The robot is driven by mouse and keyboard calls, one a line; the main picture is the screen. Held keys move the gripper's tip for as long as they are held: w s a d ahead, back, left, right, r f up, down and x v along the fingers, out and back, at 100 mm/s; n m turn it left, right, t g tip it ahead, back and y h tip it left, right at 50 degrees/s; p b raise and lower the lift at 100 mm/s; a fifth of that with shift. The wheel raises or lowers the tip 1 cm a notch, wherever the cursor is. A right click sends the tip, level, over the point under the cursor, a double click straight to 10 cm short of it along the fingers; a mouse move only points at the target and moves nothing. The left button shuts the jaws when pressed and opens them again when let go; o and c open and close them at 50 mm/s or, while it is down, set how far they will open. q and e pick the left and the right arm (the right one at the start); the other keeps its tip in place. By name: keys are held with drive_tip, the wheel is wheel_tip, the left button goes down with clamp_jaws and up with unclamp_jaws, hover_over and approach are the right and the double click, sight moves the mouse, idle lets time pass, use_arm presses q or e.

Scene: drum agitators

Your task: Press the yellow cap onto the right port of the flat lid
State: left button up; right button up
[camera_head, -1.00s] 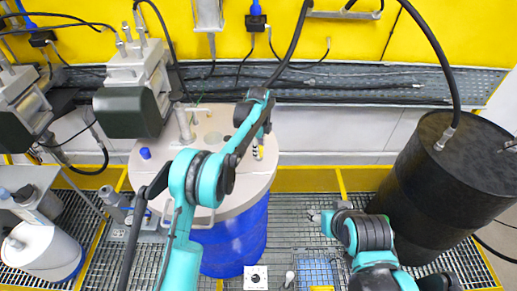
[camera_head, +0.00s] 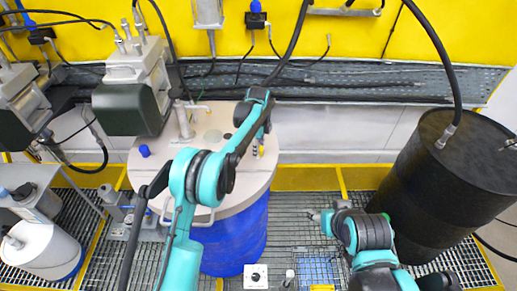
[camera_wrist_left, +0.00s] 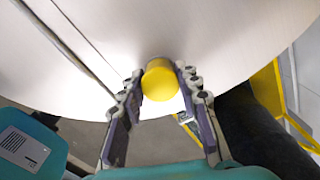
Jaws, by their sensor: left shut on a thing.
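The flat beige lid (camera_head: 150,181) covers the blue drum (camera_head: 240,238). It also fills the top of the left wrist view (camera_wrist_left: 220,35). My left gripper (camera_head: 258,149) is low over the lid's right side, its fingers pointing down. In the left wrist view its fingers (camera_wrist_left: 160,84) are shut on the yellow cap (camera_wrist_left: 159,80), which is against or just above the lid surface. The right port is hidden behind the cap and gripper, so I cannot tell whether the cap is seated. My right gripper (camera_head: 318,217) is right of the drum, away from the lid; its jaws are too small to read.
A blue cap (camera_head: 144,151) is on the lid's left side. An agitator fitting (camera_head: 184,122) stands towards the back of the lid. A black drum (camera_head: 450,180) stands at the right. A control box (camera_head: 255,277) and a blue basket (camera_head: 317,272) are at the front on the grating.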

use_arm(q)
drive_tip(key=shift+f, duration=0.25)
drive_tip(key=shift+f, duration=0.15)
drive_tip(key=shift+c, duration=0.7)
drive_tip(key=shift+b, duration=0.3)
drive_tip(key=shift+c, duration=0.9)
drive_tip(key=o, duration=1.2)
